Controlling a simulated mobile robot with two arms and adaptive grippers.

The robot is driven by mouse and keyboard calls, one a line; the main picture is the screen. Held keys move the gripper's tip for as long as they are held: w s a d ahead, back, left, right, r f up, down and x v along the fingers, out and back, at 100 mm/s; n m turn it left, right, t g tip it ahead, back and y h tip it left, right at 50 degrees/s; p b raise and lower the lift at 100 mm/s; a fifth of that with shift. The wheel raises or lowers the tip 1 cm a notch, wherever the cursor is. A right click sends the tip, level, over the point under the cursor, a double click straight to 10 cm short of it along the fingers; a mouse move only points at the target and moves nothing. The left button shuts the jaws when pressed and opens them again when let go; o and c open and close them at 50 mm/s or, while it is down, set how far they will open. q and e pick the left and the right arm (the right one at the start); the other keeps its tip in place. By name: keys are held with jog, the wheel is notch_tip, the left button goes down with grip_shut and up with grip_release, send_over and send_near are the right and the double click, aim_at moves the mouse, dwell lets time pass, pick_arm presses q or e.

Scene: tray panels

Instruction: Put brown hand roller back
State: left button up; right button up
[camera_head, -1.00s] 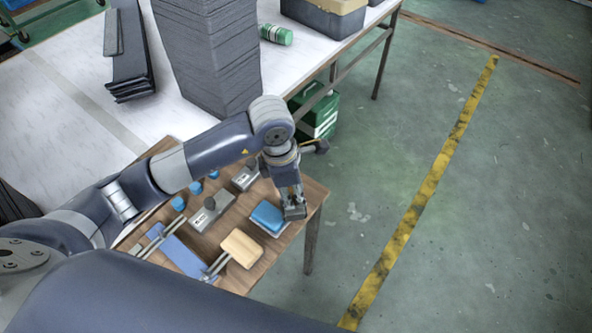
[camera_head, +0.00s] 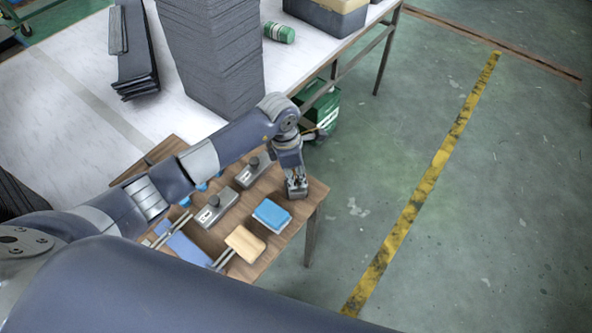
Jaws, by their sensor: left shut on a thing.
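My left gripper (camera_head: 297,190) points down above the right far corner of the small wooden table (camera_head: 272,262). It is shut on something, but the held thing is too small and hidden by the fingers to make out. I cannot clearly identify a brown hand roller. A tan block (camera_head: 245,243) lies beside thin grey rods near the table's front edge, left of and below the gripper. A blue pad (camera_head: 271,214) lies just left of and below the gripper, apart from it. My right gripper is out of view.
Two grey metal blocks with dark knobs (camera_head: 215,210) (camera_head: 254,171) stand on the table. A long blue piece (camera_head: 186,248) lies at its front left. A white table (camera_head: 60,110) with a tall grey stack (camera_head: 212,60) stands behind. The floor on the right is clear.

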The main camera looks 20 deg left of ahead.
pick_arm(q)
jog(key=shift+f+b, duration=0.3)
jog(key=shift+b, duration=0.05)
jog(key=shift+s+f+b, duration=0.2)
jog(key=shift+f+b, duration=0.15)
jog(key=shift+c, duration=0.5)
jog(key=o, duration=1.1)
jog(key=shift+f, duration=0.15)
jog(key=shift+w, duration=0.15)
